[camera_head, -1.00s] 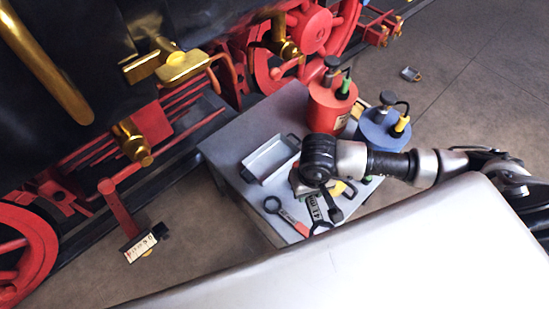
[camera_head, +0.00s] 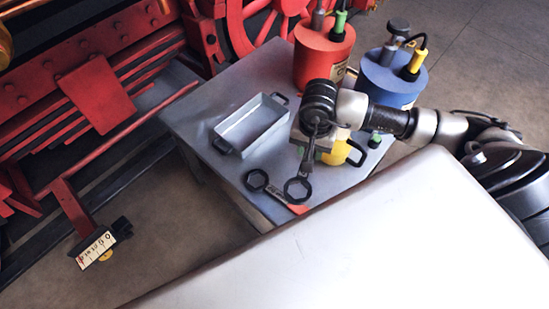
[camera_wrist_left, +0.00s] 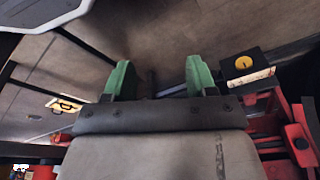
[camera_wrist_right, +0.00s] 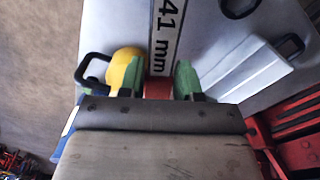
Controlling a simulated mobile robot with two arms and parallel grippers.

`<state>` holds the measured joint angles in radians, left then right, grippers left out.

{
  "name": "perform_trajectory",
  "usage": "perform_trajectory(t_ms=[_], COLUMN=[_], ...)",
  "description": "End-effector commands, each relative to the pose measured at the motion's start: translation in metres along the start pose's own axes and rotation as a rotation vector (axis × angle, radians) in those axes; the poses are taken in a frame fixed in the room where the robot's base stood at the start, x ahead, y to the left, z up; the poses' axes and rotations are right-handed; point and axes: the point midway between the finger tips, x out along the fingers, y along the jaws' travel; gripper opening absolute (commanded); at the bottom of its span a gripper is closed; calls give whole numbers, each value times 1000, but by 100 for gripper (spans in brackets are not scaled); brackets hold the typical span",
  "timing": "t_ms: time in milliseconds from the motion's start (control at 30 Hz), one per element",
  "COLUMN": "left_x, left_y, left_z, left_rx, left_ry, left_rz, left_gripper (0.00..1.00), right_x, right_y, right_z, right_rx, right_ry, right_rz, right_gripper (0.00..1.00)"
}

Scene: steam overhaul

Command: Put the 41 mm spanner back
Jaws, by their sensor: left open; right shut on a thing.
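My right gripper (camera_wrist_right: 160,82) is shut on the red part of the 41 mm spanner (camera_wrist_right: 168,35), whose shaft carries a white "41 mm" label. In the head view the spanner (camera_head: 299,189) points ring end toward the near edge of the grey table. Whether its ring touches the table I cannot tell. My right gripper (camera_head: 316,140) is over the table, beside the yellow mug. A second spanner (camera_head: 257,180), with a dark ring and red handle, lies left of it, partly hidden. My left gripper (camera_wrist_left: 157,82) is open and empty above the floor, outside the head view.
The grey table (camera_head: 190,110) bears a grey tray (camera_head: 232,139), a red can (camera_head: 322,58), a blue can (camera_head: 388,85) and a yellow mug (camera_head: 338,155). Red locomotive parts (camera_head: 95,95) stand at left. A pale body panel covers the front. A small numbered plate (camera_head: 95,250) is low at left.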

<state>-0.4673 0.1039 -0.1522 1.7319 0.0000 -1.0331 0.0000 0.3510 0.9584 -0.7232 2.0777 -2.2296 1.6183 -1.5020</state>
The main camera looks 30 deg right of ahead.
Motion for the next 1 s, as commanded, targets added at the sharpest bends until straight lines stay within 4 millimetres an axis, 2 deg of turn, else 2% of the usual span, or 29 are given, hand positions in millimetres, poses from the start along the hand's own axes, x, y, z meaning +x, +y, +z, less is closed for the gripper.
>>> perform_trajectory(t_ms=[167, 500, 700, 867, 1000], left_x=[-2, -31, -53, -60, -70], left_y=[0, -2, -3, -3, -4], left_z=[-3, -17, -24, -26, -28], left_rx=[-1, -4, -6, -7, -7], left_ry=[5, 25, 36, 38, 46], left_rz=[-1, -4, -5, -6, -7], left_gripper=[57, 57, 57, 57, 57], right_x=[10, 52, 71, 76, 95], right_y=[-6, -69, -96, -103, -103], right_z=[-6, -36, -51, -56, -54], right_rx=[25, 25, 24, 22, 23], right_ry=[0, -3, -1, 0, -3], right_rz=[-4, -4, -3, -2, -1], right_gripper=[0, 0, 0, 0, 0])
